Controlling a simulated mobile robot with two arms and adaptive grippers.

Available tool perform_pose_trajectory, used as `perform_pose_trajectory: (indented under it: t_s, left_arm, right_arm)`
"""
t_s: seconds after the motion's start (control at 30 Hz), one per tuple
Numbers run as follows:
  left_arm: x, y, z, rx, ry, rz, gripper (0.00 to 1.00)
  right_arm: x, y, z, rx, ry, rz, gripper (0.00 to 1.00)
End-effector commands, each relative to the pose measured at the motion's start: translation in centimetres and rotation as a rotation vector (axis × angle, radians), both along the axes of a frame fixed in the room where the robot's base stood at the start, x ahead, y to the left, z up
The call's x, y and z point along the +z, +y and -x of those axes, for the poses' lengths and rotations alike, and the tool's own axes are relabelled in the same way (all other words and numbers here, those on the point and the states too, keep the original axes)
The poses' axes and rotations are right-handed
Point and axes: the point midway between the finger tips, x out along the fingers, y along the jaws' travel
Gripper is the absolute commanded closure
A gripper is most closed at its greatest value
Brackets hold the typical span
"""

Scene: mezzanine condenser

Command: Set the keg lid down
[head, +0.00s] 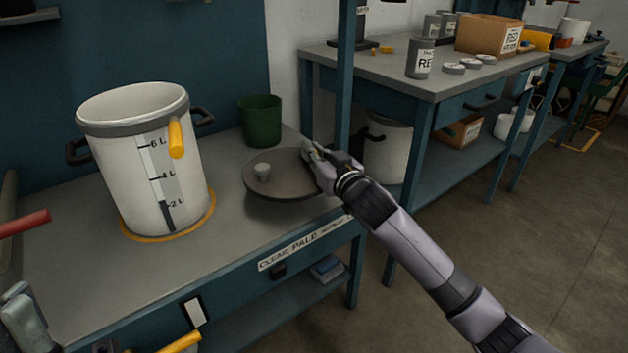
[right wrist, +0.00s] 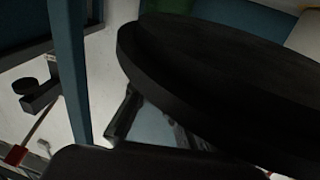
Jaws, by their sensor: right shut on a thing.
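The keg lid (head: 281,187) is a round, dark grey disc with a small light grey knob on top. It is over the right end of the near bench, roughly level. I cannot tell whether its underside touches the bench. My right gripper (head: 318,165) is shut on the lid's right edge. In the right wrist view the lid (right wrist: 215,75) fills much of the picture as a dark disc, and the fingers are mostly hidden. The white keg (head: 140,165), open-topped with litre marks and a yellow handle, stands upright on a yellow ring to the left.
A green bin (head: 261,121) stands behind the lid. A blue post (head: 346,75) rises close behind my right gripper. Bare bench top (head: 225,245) lies between keg and front edge. A second bench (head: 400,75) holds cans and a cardboard box (head: 488,36).

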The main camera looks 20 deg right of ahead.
Motion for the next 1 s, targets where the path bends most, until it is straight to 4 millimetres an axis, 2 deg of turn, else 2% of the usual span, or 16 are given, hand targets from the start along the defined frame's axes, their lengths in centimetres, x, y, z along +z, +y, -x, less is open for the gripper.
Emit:
perform_pose_trajectory:
  t_s: [0.17,0.47,0.87,0.9,1.0]
  left_arm:
    - [-0.4,0.1,0.5,-0.002,-0.026,0.009,1.0]
    - [-2.4,0.1,0.4,-0.001,-0.036,0.007,1.0]
    - [-2.2,0.0,0.3,-0.001,-0.035,0.004,1.0]
    - [-2.2,0.0,0.3,-0.001,-0.035,0.004,1.0]
    - [-2.2,0.0,0.2,-0.001,-0.034,0.004,1.0]
  right_arm:
    - [-1.1,0.0,0.0,0.001,-0.003,-0.002,1.0]
    - [-6.0,0.0,0.0,0.0,-0.002,-0.001,1.0]
    - [-6.4,0.0,0.0,0.001,-0.003,-0.003,1.0]
    - [-6.5,0.0,0.0,0.0,-0.002,-0.001,0.89]
    - [-6.5,0.0,0.0,0.0,-0.002,0.0,0.82]
